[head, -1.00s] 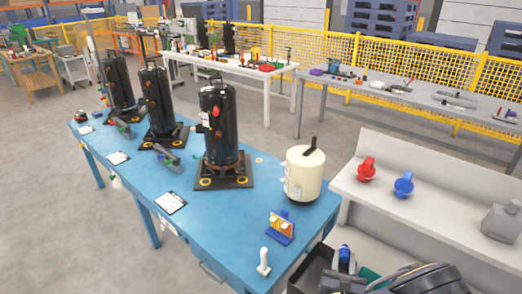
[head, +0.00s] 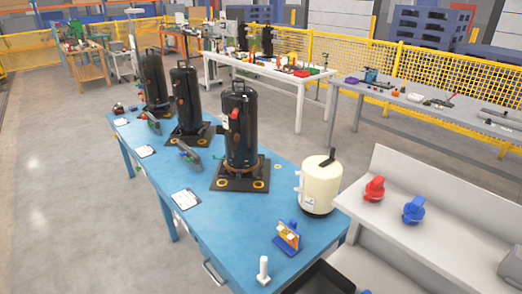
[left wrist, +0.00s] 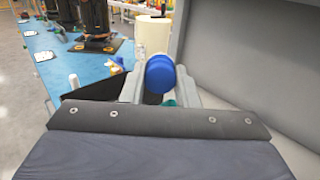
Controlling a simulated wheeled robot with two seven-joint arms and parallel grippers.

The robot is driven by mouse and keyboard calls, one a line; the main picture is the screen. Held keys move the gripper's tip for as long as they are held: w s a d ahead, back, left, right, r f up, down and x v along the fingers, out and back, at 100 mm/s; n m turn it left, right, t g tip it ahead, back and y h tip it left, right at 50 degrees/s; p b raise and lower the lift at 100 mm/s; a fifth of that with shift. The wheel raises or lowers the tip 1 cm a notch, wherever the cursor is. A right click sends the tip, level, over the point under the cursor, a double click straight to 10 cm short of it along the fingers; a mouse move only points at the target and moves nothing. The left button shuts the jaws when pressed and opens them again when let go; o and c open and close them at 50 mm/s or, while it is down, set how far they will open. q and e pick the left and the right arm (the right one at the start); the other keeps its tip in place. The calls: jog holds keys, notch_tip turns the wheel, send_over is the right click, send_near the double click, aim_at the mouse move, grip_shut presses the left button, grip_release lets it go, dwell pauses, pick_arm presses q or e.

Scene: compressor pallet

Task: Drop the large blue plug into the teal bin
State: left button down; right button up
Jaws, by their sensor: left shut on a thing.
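In the left wrist view, the blue plug (left wrist: 160,76) shows its round blue end between the grey fingers of my left gripper (left wrist: 159,92). The gripper is shut on it. A small patch of teal, possibly the teal bin (left wrist: 169,103), shows just below the plug; most of it is hidden by the gripper and wrist. The head view shows neither my left gripper nor the held plug. My right gripper is in neither view.
A black bin (head: 322,279) stands at the blue table's (head: 225,225) front corner. A grey bench (head: 440,225) at right carries a red fitting (head: 374,189) and a blue fitting (head: 413,210). Black compressors (head: 241,130) and a cream tank (head: 319,187) stand on the table.

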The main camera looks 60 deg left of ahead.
pick_arm(q)
notch_tip(320, 180, down, 6)
jog(key=b, duration=0.4)
jog(key=shift+d+r+b, duration=0.15)
jog(key=shift+r+b, duration=0.05)
jog(key=shift+b, duration=0.2)
jog(key=c, duration=1)
grip_release()
jog(key=shift+c, duration=0.2)
jog(key=v, duration=0.8)
jog(key=shift+b, duration=0.45)
